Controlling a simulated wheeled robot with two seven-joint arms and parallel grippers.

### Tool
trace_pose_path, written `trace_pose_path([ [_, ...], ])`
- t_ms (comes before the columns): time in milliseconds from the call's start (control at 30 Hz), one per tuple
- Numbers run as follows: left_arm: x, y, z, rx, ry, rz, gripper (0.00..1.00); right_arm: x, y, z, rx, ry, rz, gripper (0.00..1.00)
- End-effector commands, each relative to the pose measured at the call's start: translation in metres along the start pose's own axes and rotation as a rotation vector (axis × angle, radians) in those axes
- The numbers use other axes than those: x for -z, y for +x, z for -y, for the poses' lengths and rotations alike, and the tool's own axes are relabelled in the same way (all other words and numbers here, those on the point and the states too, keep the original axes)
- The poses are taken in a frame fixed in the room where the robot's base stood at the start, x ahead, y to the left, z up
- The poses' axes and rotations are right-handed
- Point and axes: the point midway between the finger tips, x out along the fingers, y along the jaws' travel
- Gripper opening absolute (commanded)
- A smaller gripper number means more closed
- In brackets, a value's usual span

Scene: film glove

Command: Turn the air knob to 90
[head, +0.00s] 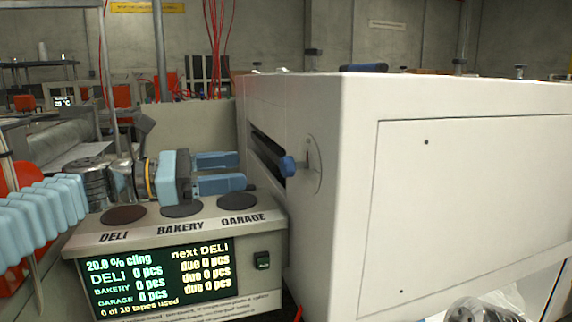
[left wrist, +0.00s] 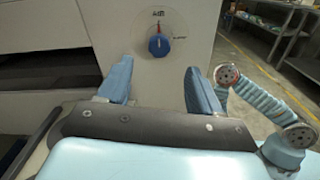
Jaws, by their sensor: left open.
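The air knob (head: 288,166) is blue and sits on a round dial plate on the end face of the white machine (head: 343,130). In the left wrist view the knob (left wrist: 158,45) stands upright on its dial under the word AIR, with a red mark near the top. My left gripper (head: 243,171) is open and empty, its two blue fingers pointing at the knob from the left. In the left wrist view its fingers (left wrist: 158,82) stand apart on either side of the knob's line, short of it.
A console (head: 180,270) with a lit screen and three dark round pads labelled DELI, BAKERY and GARAGE stands below my left gripper. A dark slot (head: 268,155) opens in the machine beside the knob.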

Motion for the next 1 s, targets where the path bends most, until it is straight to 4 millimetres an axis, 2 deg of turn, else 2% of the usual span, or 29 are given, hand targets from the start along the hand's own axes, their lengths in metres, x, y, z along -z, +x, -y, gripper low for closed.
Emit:
trace_pose_path([
  [200, 0.0, 0.053, 0.0, 0.004, -0.001, -0.001, 0.65, -0.001, -0.004, 0.003, 0.002, -0.002, 0.002, 0.43],
  [433, 0.001, 0.095, 0.0, 0.002, -0.001, -0.002, 0.65, -0.001, -0.008, 0.005, 0.004, -0.004, 0.003, 0.43],
  [600, 0.001, 0.107, -0.001, 0.0, 0.0, -0.002, 0.65, -0.001, -0.008, 0.006, 0.004, -0.004, 0.004, 0.43],
  [867, 0.002, 0.109, -0.001, -0.001, 0.001, -0.003, 0.65, -0.001, -0.008, 0.006, 0.004, -0.004, 0.004, 0.43],
  [900, 0.002, 0.109, -0.001, -0.001, 0.0, -0.003, 0.63, -0.001, -0.008, 0.006, 0.004, -0.004, 0.004, 0.43],
  [1000, 0.002, 0.109, -0.001, -0.001, 0.0, -0.003, 0.48, -0.001, -0.008, 0.006, 0.004, -0.004, 0.004, 0.43],
])
